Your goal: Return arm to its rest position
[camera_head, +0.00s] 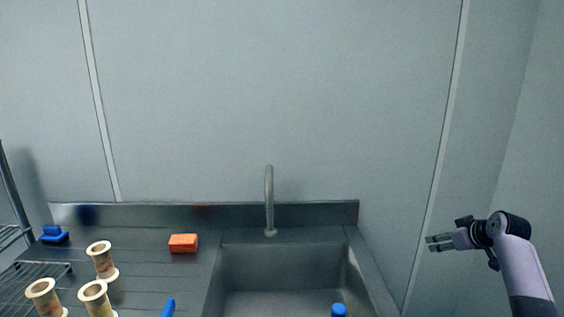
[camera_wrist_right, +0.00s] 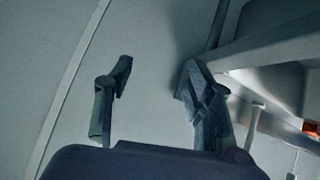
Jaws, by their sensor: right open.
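My right gripper (camera_head: 440,242) is at the right side in the head view, held to the right of the sink and apart from it. Its arm comes in from the lower right. In the right wrist view its two fingers (camera_wrist_right: 155,85) stand apart with nothing between them. The gripper is open and empty. My left gripper does not show in either view.
A steel sink (camera_head: 362,262) with a faucet (camera_head: 269,200) is at centre. On the drainboard at left are an orange sponge (camera_head: 183,243), several cream spool-shaped parts (camera_head: 102,262) and a blue item (camera_head: 54,235). A blue-topped item (camera_head: 338,310) shows at the bottom edge. Walls stand behind and at right.

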